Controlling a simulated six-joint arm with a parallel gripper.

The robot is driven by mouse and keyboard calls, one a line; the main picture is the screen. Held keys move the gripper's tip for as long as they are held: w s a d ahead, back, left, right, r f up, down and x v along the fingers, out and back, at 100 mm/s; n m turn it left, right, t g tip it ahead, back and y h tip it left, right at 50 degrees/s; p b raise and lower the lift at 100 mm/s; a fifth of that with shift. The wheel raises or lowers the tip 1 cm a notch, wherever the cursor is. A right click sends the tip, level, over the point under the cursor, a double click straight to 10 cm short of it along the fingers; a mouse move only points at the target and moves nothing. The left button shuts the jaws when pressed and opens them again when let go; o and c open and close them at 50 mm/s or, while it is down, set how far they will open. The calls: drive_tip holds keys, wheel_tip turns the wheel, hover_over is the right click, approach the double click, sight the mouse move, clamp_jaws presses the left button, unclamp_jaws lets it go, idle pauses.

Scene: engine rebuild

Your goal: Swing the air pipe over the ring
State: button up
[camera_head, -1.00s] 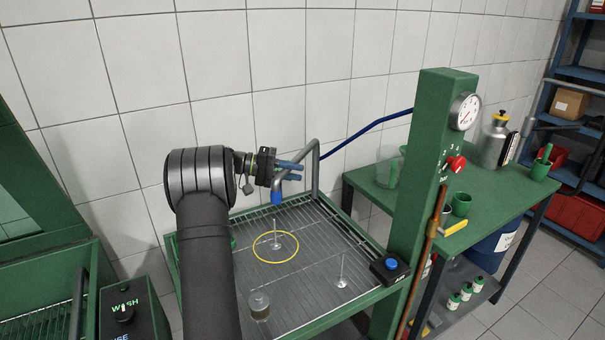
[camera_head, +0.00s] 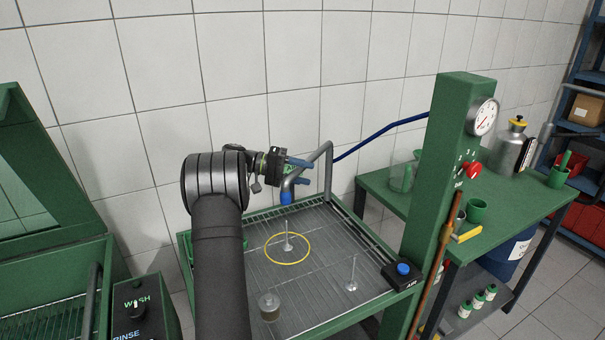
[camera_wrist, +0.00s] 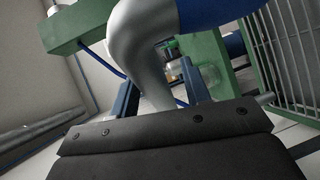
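The air pipe (camera_head: 309,164) is a grey bent tube with a blue nozzle (camera_head: 286,198) pointing down. The nozzle hangs above the yellow ring (camera_head: 287,262), which lies around an upright valve (camera_head: 288,243) on the grated tray. My gripper (camera_head: 303,170) is at the pipe's bent end, its two blue fingers spread apart. In the wrist view the pipe (camera_wrist: 143,45) runs down between the fingers (camera_wrist: 160,95), with a gap showing beside the right finger. The gripper looks open; contact with the pipe cannot be made out.
The tray also holds a glass jar (camera_head: 269,307) and a second valve (camera_head: 352,278). A green post (camera_head: 440,200) with a gauge (camera_head: 483,116) and a blue AIR button (camera_head: 403,268) stands to the right. A wash cabinet (camera_head: 60,270) is at left.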

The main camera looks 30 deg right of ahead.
drive_tip(key=v, duration=1.2)
drive_tip(key=shift+s, duration=0.1)
idle(0.4)
drive_tip(key=x, duration=1.2)
drive_tip(key=shift+s+d, duration=0.1)
drive_tip(key=shift+d, duration=0.05)
